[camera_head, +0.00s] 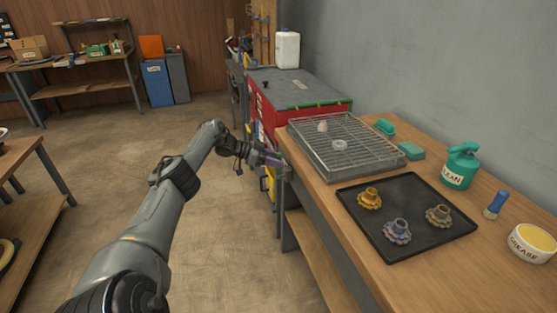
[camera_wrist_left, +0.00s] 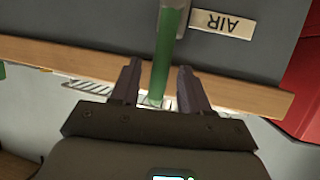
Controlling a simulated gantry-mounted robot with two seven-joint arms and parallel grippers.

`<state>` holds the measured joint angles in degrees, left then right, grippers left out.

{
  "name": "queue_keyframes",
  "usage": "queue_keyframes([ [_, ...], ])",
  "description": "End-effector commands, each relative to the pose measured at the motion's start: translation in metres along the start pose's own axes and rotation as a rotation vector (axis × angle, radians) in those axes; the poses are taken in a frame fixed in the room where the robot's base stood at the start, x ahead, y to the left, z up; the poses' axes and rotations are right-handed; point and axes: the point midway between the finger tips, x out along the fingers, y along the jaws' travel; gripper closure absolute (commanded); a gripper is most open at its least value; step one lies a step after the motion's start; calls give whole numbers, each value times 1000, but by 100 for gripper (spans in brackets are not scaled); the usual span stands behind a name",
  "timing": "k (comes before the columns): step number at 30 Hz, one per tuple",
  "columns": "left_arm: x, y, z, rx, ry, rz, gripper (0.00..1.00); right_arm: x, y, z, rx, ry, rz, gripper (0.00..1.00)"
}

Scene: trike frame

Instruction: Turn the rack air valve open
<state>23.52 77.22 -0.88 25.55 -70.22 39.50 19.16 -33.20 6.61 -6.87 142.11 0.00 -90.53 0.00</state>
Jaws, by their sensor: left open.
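A green bar (camera_wrist_left: 174,28), apparently the air valve's lever or pipe, runs down the left wrist view beside a pale plate marked AIR (camera_wrist_left: 222,24), which appears upside down. My left gripper (camera_wrist_left: 158,68) is open, with one finger on each side of the green bar. I cannot tell whether either finger touches it. In the head view my left gripper (camera_head: 273,159) is at the far left end of the wooden bench, beside the wire rack. The valve cannot be made out there. My right gripper does not show.
The wooden bench (camera_head: 387,263) holds a wire rack tray (camera_head: 345,148), a black tray (camera_head: 415,240) with three gear-like parts, and a green CLEAN bottle (camera_head: 458,168). A red cabinet (camera_head: 300,122) stands just beyond the gripper.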

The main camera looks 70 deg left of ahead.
Motion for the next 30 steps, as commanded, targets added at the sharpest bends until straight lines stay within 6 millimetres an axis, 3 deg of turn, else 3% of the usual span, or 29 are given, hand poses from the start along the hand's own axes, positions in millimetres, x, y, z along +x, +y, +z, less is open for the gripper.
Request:
queue_keyframes([
  [7,-44,-1,-3,-2,-3,-3,55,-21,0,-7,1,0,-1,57],
  [15,-82,0,0,-1,-4,-1,55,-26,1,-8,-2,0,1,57],
  [21,-93,0,0,0,-1,0,55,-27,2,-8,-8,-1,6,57],
  [30,-94,0,0,-1,0,0,55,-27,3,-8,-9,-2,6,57],
])
